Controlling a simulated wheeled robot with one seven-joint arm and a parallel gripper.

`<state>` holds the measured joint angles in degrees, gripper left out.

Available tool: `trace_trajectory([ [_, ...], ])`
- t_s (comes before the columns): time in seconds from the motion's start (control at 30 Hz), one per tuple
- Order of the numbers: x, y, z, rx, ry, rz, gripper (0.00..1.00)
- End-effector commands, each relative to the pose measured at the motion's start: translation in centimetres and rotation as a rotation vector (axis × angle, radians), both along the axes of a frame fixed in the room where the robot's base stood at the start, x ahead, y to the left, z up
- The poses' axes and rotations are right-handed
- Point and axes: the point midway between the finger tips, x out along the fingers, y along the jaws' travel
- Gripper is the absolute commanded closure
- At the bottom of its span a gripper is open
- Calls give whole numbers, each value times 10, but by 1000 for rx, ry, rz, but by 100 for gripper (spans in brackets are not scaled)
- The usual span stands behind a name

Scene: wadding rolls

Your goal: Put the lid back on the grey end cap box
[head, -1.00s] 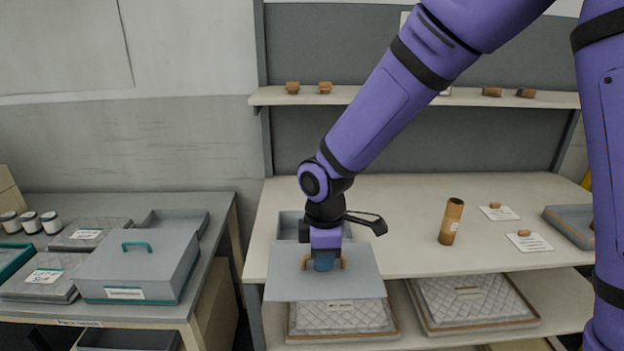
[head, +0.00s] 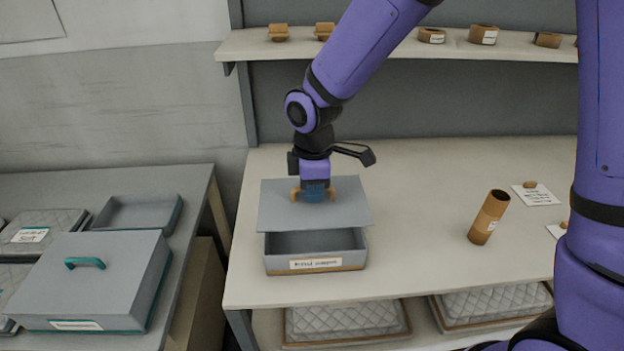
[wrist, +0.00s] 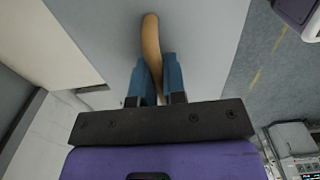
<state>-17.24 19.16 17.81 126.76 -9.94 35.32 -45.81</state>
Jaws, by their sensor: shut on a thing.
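My gripper (head: 314,195) is shut on the tan handle (wrist: 152,45) of a flat grey lid (head: 268,212), with one blue finger on each side of it in the wrist view. The lid is held roughly level above the rear part of an open grey box (head: 315,264) on the bench. The box has tan trim at its base and a white front label too small to read surely. Its front interior shows and looks empty; its rear is hidden by the lid. The lid is set back from the box's front wall.
A brown cardboard tube (head: 489,218) stands on the bench to the right. On the left table are a closed grey box with a teal handle (head: 95,275) and a shallow grey tray (head: 138,212). A shelf (head: 380,46) with small brown pieces runs behind the arm.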

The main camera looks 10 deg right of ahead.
Motion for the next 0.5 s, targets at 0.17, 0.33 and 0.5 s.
trace_trajectory([
  [0.17, 0, 0, -14, -1, 2, 0, 100],
  [0.33, 0, 0, -28, -1, 2, 0, 100],
  [0.5, 0, 0, -42, -1, 2, 0, 100],
])
